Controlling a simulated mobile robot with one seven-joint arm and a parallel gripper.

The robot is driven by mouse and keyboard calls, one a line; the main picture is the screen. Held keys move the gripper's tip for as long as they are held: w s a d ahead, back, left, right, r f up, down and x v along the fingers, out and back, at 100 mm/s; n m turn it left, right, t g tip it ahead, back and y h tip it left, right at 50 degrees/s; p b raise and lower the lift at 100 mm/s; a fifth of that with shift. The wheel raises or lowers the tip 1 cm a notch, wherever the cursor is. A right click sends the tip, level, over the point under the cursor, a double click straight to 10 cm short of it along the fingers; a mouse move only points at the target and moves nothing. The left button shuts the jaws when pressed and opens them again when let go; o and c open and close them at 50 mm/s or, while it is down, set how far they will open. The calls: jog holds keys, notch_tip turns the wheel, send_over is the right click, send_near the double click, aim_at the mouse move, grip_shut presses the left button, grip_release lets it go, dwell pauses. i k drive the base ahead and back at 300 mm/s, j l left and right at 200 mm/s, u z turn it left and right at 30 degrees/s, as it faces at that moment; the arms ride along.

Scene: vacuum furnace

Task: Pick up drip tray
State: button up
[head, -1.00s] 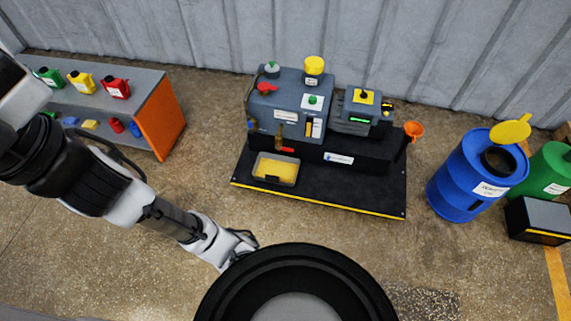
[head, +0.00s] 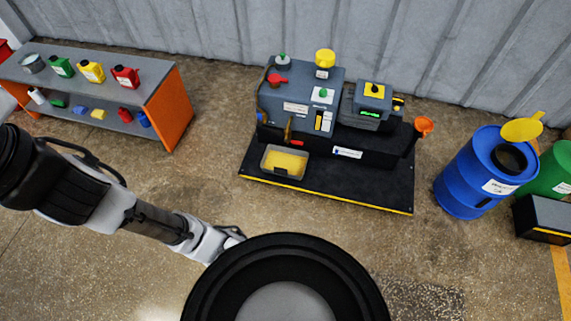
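The drip tray (head: 270,174) is a shallow grey tray with yellow contents. It sits on the left front of the black platform (head: 350,193), below the brass valve of the grey pump unit (head: 300,100). My gripper (head: 235,235) is at the lower middle of the head view, in front of the platform and apart from the tray. Its fingers are small and partly hidden behind my round black body part, so I cannot tell whether they are open or shut.
A shelf with an orange side (head: 167,112) and several jugs stands at the left. A blue drum (head: 465,180) with a yellow lid, a green drum (head: 555,175) and a dark box (head: 540,215) stand at the right. An orange funnel (head: 423,125) is on the platform's right. Floor before the platform is clear.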

aim_at(280, 161)
jog(key=i+l+u, duration=0.1)
jog(key=i+l, duration=0.9)
jog(key=i+l+u, duration=0.1)
jog(key=u, duration=1.05)
jog(key=i+l, duration=0.05)
